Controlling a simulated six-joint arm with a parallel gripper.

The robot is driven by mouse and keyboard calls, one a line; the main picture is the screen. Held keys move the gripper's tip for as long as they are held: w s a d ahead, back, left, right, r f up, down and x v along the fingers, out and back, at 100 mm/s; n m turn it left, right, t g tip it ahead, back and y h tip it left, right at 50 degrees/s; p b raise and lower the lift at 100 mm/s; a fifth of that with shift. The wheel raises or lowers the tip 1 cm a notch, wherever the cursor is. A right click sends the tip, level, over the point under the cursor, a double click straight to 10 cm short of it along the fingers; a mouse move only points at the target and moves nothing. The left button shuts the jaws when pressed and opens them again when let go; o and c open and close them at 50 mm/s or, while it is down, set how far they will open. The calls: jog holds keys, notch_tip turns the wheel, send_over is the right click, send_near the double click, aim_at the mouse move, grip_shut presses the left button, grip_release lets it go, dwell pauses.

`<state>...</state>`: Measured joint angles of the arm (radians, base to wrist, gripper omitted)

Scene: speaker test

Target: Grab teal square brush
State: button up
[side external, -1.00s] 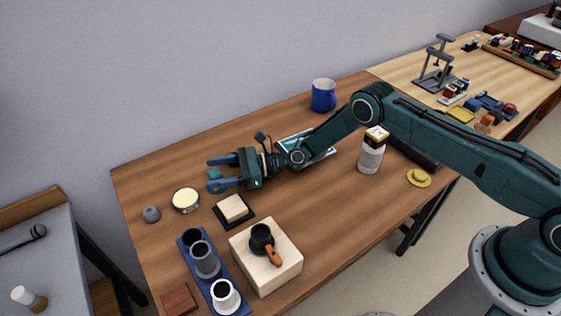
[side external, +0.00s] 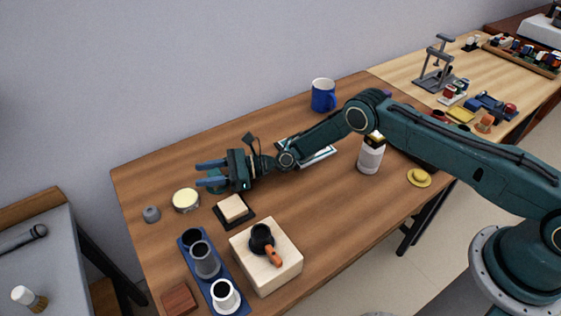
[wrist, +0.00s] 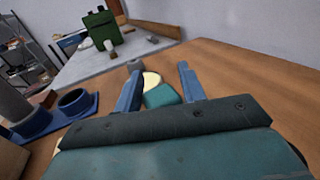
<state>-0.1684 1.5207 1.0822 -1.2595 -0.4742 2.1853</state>
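The teal square brush (side external: 216,187) sits on the wooden table, partly hidden under the fingers in the side view. In the wrist view its teal top (wrist: 161,96) shows between the two blue fingers. My gripper (side external: 200,173) is over the brush, fingers pointing left in the side view. In the wrist view the gripper (wrist: 160,71) is open, with one finger on each side of the brush. I cannot tell whether either finger touches it.
A round cream-topped tin (side external: 186,200) and a small grey knob (side external: 151,214) lie just beyond the fingertips. A cream block on a dark base (side external: 232,208) stands in front. A blue tray with cups (side external: 215,275) and a pale box (side external: 283,267) are nearer. A blue mug (side external: 323,95) stands behind.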

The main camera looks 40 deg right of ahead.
jog(key=c, duration=0.3)
jog(key=shift+r, duration=0.15)
notch_tip(320, 180, up, 20)
jog(key=shift+f, duration=0.15)
dwell(0.7)
dwell(0.5)
